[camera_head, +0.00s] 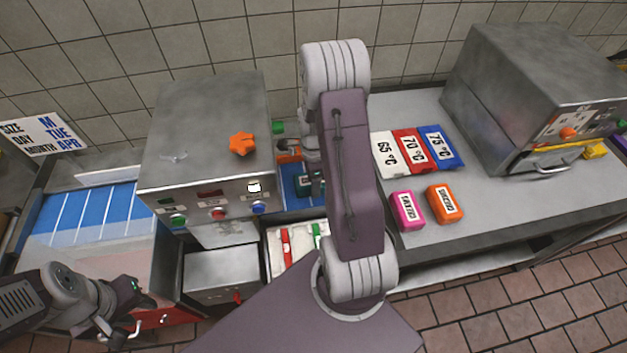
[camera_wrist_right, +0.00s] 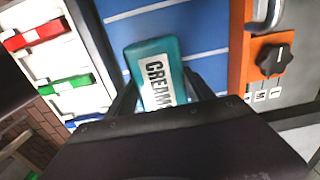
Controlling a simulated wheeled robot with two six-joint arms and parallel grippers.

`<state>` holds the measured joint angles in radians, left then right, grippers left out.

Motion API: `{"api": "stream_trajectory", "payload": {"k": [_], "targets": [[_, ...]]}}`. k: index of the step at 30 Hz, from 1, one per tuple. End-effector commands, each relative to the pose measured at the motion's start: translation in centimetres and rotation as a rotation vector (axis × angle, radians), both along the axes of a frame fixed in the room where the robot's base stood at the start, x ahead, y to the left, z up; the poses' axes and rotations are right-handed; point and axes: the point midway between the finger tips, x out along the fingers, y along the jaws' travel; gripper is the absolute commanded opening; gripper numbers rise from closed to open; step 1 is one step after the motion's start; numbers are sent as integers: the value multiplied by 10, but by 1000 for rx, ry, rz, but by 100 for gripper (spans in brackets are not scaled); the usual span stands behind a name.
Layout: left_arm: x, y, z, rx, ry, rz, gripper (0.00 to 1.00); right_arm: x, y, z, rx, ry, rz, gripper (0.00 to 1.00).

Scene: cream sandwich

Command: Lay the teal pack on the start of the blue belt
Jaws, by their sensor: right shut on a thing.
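The teal pack (camera_wrist_right: 146,50), with a white CREAM label, is between the fingers of my right gripper (camera_wrist_right: 160,88), which is shut on it. In the right wrist view the pack is over the blue belt (camera_wrist_right: 205,28) with white lines. In the head view the pack (camera_head: 303,185) shows beside my right arm, over the short blue belt piece (camera_head: 290,201) right of the grey machine. I cannot tell whether it touches the belt. My left gripper (camera_head: 133,308) is at the lower left, empty, its fingers apart.
A grey machine (camera_head: 205,120) with an orange knob stands left of the belt piece. A white tray (camera_head: 276,262) with red and green items is in front. Pink (camera_head: 407,211) and orange (camera_head: 446,204) packs lie on the right counter, near temperature cards (camera_head: 412,149).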

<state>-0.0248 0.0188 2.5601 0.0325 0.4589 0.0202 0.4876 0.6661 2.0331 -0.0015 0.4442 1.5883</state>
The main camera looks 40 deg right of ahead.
Motion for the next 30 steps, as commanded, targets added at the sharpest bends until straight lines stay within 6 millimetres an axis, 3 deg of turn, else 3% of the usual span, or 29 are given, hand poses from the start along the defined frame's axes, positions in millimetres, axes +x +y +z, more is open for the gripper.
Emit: {"api": "stream_trajectory", "payload": {"k": [12,13,15,25,30], "targets": [[0,0,-3,0,0,0,36,0,0,-11,0,-1,0,12],[0,0,-2,0,0,0,36,0,0,-11,0,-1,0,64],[0,0,-2,0,0,0,36,0,0,-10,-1,-2,0,83],[0,0,0,0,0,0,36,0,0,-7,-1,-2,0,83],[0,0,0,0,0,0,36,1,-1,11,-3,-6,0,83]]}}
